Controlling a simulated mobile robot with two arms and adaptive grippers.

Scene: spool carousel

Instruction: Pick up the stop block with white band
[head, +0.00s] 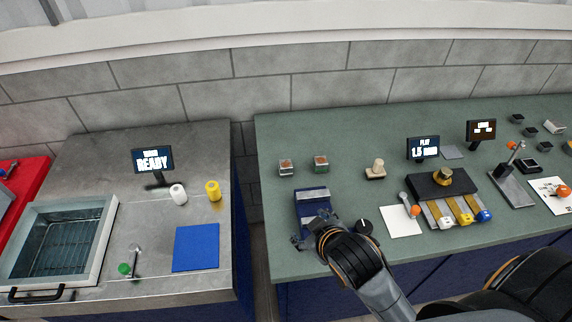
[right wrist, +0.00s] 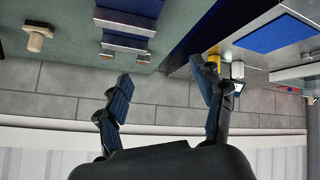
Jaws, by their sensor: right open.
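My right gripper (head: 311,230) is open and empty, over the front of the blue device (head: 313,200). Its spread fingers (right wrist: 163,82) also show in the wrist view, apart from the blocks. My left gripper is not in view.
A beige knobbed piece (head: 376,168) stands right of the blocks. A black knob (head: 364,226) is close to my right gripper. A gap separates the green bench from the steel bench (head: 90,150), which bears white (head: 178,194) and yellow (head: 213,190) cylinders.

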